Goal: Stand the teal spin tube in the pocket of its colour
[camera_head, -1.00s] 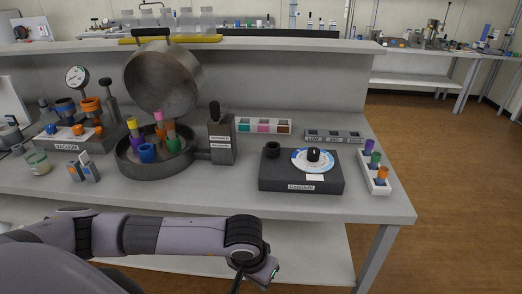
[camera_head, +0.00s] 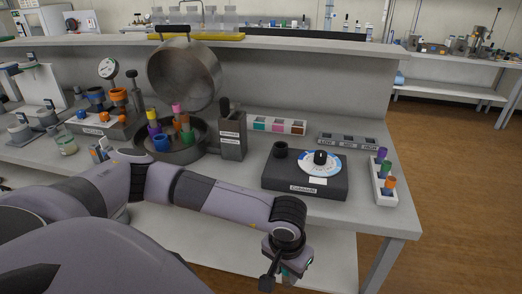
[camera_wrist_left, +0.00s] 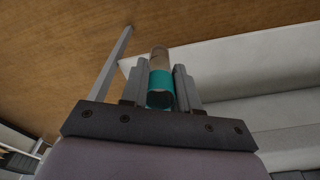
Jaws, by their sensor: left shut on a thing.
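The teal spin tube (camera_wrist_left: 160,87) shows in the left wrist view, with a teal band and a tan-brown end beyond it. My left gripper (camera_wrist_left: 162,78) is shut on it, a finger on each side. In the head view my left gripper (camera_head: 288,268) hangs low in front of the bench's front edge, below the Cassette box; the tube cannot be made out clearly there. A white block with coloured pockets (camera_head: 277,132) stands at the back of the bench; its teal pocket (camera_head: 260,120) is at the left end, beside pink and orange-brown ones. My right gripper is not in view.
The dark Cassette box (camera_head: 305,187) with a dial lies between the gripper and the pocket block. A white rack (camera_head: 388,197) of coloured tubes is at right. The open round spinner (camera_head: 184,152) and a grey holder (camera_head: 232,137) stand left. A shelf (camera_head: 300,48) runs behind.

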